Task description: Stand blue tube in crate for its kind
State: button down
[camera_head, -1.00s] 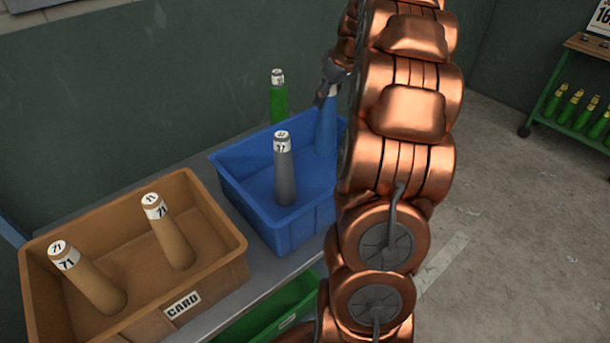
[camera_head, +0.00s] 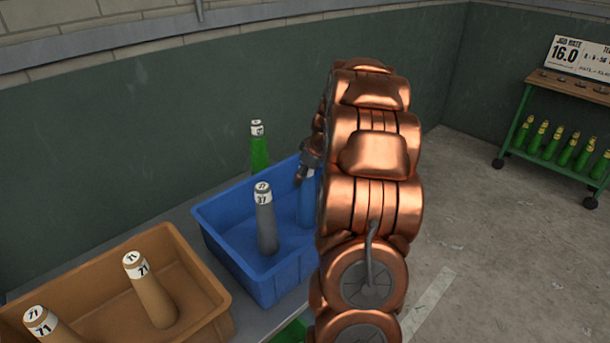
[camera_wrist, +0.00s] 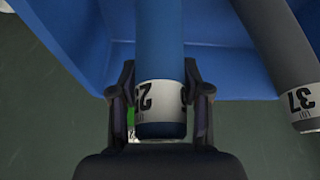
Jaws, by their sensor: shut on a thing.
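My gripper (camera_wrist: 160,105) is shut on the blue tube (camera_wrist: 158,38) near its white-labelled end, as the wrist view shows. In the head view the blue tube (camera_head: 307,203) stands roughly upright inside the blue crate (camera_head: 222,236), at its right side. My copper arm hides part of the crate's right side and most of the gripper. I cannot tell whether the tube touches the crate floor. A grey tube (camera_head: 267,228) marked 37 stands in the same crate, left of the blue one; it also shows in the wrist view (camera_wrist: 283,50).
A brown crate (camera_head: 205,283) with two tan tubes marked 71 stands at the lower left. A green tube (camera_head: 260,153) stands behind the blue crate. A green trolley (camera_head: 515,137) with several green tubes is at the right. The floor between is clear.

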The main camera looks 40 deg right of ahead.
jog(key=shift+f, duration=0.1)
jog(key=shift+f, duration=0.1)
jog(key=c, duration=0.6)
grip_release()
jog(key=shift+o, duration=0.2)
